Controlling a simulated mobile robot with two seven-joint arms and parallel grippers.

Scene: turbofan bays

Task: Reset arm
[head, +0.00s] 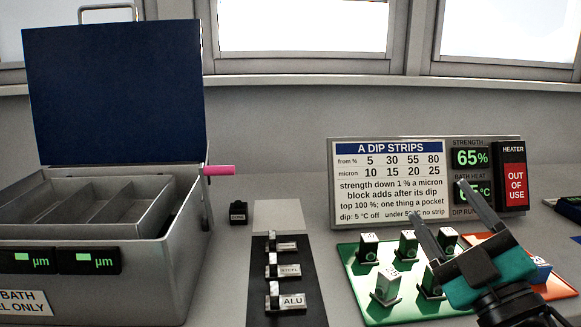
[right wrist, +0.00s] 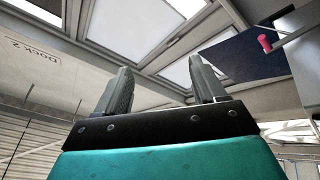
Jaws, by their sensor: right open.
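My right gripper (head: 437,205) is raised over the green mat at the right of the head view. Its two dark fingers stand apart with nothing between them. In the right wrist view the same open fingers (right wrist: 166,92) point up towards the windows and hold nothing. My left gripper is in neither view.
A grey bath box (head: 165,260) with a raised blue lid (head: 115,95) and pink handle (head: 218,170) stands at the left. A dark rack (head: 288,312) holds labelled pieces, including ALU. A dip strips board (head: 390,185) and an out-of-use heater (head: 514,180) stand behind the mat.

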